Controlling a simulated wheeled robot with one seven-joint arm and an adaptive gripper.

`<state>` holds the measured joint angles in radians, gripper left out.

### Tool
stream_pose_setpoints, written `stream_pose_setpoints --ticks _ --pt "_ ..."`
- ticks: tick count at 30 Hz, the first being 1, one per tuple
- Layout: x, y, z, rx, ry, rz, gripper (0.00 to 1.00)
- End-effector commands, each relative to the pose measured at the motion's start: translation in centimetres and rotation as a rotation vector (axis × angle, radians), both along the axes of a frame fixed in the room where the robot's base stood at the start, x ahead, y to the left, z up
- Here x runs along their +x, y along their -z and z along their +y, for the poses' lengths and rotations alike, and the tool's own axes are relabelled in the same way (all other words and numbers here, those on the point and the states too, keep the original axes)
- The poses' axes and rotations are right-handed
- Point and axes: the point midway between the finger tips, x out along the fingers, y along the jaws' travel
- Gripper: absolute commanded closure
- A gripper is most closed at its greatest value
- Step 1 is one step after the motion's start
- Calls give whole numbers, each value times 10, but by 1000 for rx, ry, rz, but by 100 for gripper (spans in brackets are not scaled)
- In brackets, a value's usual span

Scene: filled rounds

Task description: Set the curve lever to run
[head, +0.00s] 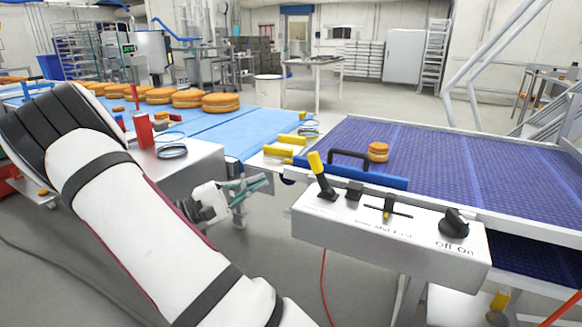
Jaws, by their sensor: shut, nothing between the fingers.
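The control box (392,250) is a pale metal panel at the front edge of the purple belt. A lever with a yellow grip (318,168) and black base stands at its left end, its grip tilted up and left. The small labels near the lever are too small to read, so I cannot tell which is the curve lever. My gripper (258,186) is shut and empty, left of the box, apart from it.
The purple belt (480,170) carries one filled round (378,151). A blue belt (215,130) at left carries several larger rounds (220,102). A black handle (348,156) on a blue bar rises behind the lever. Open floor lies between my gripper and the box.

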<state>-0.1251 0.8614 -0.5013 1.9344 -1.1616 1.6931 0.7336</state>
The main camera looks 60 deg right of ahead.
Motion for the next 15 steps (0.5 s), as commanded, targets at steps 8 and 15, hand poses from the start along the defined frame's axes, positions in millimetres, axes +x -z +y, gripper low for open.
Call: stream_pose_setpoints --ticks 8,15 --pt "-13 -6 -16 1 4 0 100" --pt "-38 -18 -48 2 5 -2 100"
